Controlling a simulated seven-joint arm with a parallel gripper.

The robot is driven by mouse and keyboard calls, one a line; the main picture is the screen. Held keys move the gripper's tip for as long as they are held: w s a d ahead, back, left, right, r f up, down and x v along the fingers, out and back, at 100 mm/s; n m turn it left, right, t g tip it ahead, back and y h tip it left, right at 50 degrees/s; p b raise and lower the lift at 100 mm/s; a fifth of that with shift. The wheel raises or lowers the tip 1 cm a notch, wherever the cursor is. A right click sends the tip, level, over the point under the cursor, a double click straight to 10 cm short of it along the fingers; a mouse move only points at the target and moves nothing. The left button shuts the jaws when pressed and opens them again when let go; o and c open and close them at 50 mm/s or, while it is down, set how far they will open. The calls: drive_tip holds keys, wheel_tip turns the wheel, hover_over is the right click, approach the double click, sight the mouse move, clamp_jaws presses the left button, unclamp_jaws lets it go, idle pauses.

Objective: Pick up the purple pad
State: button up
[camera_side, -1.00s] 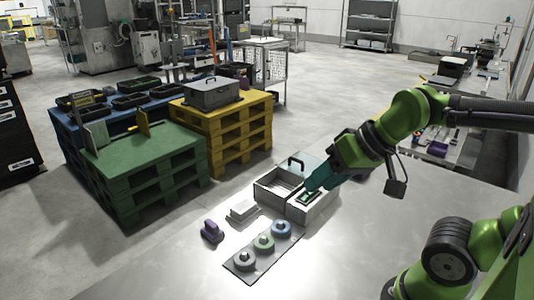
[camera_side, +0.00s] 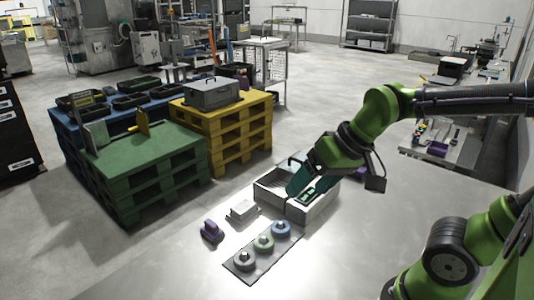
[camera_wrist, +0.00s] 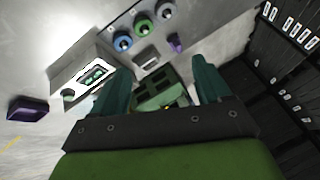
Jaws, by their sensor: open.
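Two purple things show, and I cannot tell for sure which is the pad. A small purple piece (camera_side: 212,231) with a raised top stands on the grey table left of the discs; it also shows in the wrist view (camera_wrist: 175,43). A flat-sided purple block (camera_wrist: 28,109) lies at the left of the wrist view; I cannot make it out clearly from the side. My gripper (camera_side: 298,188) is tilted over the open grey box, apart from the small purple piece. In the wrist view its teal fingers (camera_wrist: 160,75) are spread with nothing held between them.
The open grey box (camera_side: 270,199) has a green-marked item in its right part. A pale block (camera_side: 243,210) stands in front of it. A strip carries grey (camera_side: 244,262), green (camera_side: 263,243) and blue (camera_side: 281,229) discs.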

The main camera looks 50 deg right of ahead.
drive_tip(key=w+a+f+n+g, duration=0.2)
drive_tip(key=w+a+g, duration=0.1)
drive_tip(key=w, duration=0.9)
drive_tip(key=n+g+h, duration=0.1)
drive_tip(key=g+h, duration=0.1)
drive_tip(key=g, duration=0.1)
hover_over(213, 224)
wheel_tip(213, 224, down, 3)
drive_tip(key=f, duration=1.1)
drive_tip(key=shift+s+a, duration=0.1)
drive_tip(key=shift+s, duration=0.2)
drive_tip(key=shift+w+f, duration=0.15)
drive_tip(key=shift+f, duration=1.45)
drive_tip(key=shift+w+f, duration=0.1)
drive_tip(key=shift+f, duration=1.45)
drive_tip(key=c, duration=1.1)
